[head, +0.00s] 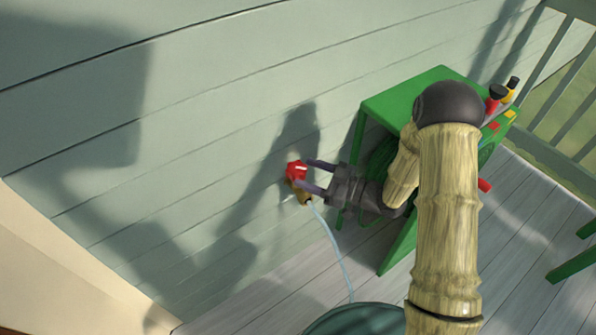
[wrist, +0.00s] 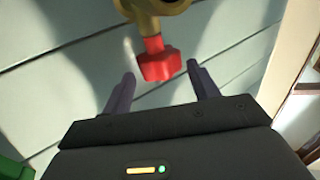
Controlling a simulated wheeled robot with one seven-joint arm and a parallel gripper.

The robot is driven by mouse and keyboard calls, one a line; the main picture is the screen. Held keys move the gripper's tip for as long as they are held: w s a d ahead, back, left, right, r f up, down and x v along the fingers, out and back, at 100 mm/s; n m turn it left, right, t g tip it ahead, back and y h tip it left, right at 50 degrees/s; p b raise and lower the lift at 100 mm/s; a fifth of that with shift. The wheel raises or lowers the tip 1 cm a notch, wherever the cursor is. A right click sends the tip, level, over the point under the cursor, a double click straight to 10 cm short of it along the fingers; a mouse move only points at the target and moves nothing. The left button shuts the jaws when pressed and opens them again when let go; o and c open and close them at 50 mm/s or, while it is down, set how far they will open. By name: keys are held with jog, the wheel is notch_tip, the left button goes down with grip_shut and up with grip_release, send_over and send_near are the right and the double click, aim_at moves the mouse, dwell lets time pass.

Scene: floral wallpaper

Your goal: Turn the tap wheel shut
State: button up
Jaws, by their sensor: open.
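The red tap wheel (head: 296,170) sits on a brass tap (head: 304,194) on the pale green plank wall. In the wrist view the red wheel (wrist: 159,65) hangs from the brass tap body (wrist: 158,8) at the top of the picture. My gripper (head: 304,174) is open, with one finger to each side of the wheel. In the wrist view gaps show between the wheel and both fingers of my gripper (wrist: 160,76), so they look apart from it. A pale stream of water (head: 333,247) runs from the tap down to the floor area.
A green table (head: 410,97) stands right of the tap, close by my arm, with red and yellow items (head: 494,98) at its far end. A dark green round thing (head: 355,320) lies below the stream. The wall left of the tap is clear.

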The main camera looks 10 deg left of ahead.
aim_at(298, 167)
jog(key=shift+w+a, duration=0.2)
jog(key=shift+a, duration=0.75)
jog(key=shift+w+a, duration=0.15)
jog(key=shift+a, duration=0.8)
jog(key=shift+w, duration=0.1)
jog(key=c, duration=0.7)
jog(key=shift+m+t, duration=0.4)
jog(key=shift+t, duration=0.2)
jog(key=m+t+h, duration=0.1)
jog(key=m+t, duration=0.1)
jog(key=m+t+h+b, duration=0.1)
jog(key=m+t, duration=0.1)
jog(key=t, duration=0.1)
jog(key=shift+s+f+h, duration=0.1)
jog(key=shift+s+h, duration=0.1)
jog(key=shift+h, duration=0.2)
jog(key=shift+m+t+h+b, duration=0.65)
jog(key=shift+m+t+h, duration=1.55)
jog(key=shift+t, duration=0.5)
jog(key=shift+h, duration=0.3)
